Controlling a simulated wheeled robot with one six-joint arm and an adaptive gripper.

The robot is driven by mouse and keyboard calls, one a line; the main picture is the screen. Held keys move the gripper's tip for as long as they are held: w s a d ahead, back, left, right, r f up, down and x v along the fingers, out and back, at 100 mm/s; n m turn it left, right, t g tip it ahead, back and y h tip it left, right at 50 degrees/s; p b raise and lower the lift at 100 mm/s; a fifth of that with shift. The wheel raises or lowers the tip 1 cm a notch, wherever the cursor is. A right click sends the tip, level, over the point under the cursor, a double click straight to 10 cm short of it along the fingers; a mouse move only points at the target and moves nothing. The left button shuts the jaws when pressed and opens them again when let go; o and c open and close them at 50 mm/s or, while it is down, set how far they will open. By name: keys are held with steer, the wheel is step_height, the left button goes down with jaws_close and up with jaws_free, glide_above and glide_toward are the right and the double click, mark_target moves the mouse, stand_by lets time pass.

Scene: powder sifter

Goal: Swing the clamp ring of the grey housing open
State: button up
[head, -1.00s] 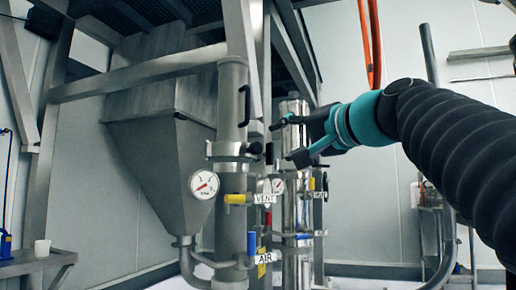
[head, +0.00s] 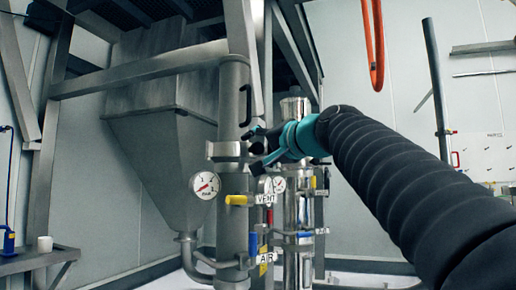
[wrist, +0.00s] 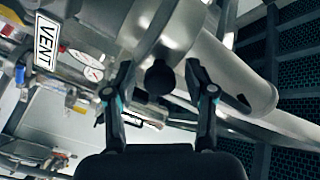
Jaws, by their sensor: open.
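The grey housing (head: 233,100) is an upright cylinder left of centre in the head view; it runs diagonally in the wrist view (wrist: 238,72). The clamp ring (head: 224,150) is a lighter metal band around it, also in the wrist view (wrist: 148,22). A round black knob (wrist: 160,77) stands out from the ring. My gripper (head: 256,151) is at the ring's right side. In the wrist view my gripper (wrist: 158,68) is open, with one finger on each side of the knob. Contact cannot be told. The gripper hides the knob in the head view.
A pressure gauge (head: 205,185), a yellow-handled valve (head: 238,200) and a VENT label (head: 265,198) sit just below the ring. A shiny metal column (head: 297,220) stands close on the right. A grey hopper (head: 160,130) is behind left. An orange hose (head: 377,60) hangs at upper right.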

jaws_close()
steer(key=shift+s+a+r+p, duration=0.1)
steer(key=shift+s+p, duration=0.05)
steer(key=shift+p, duration=0.2)
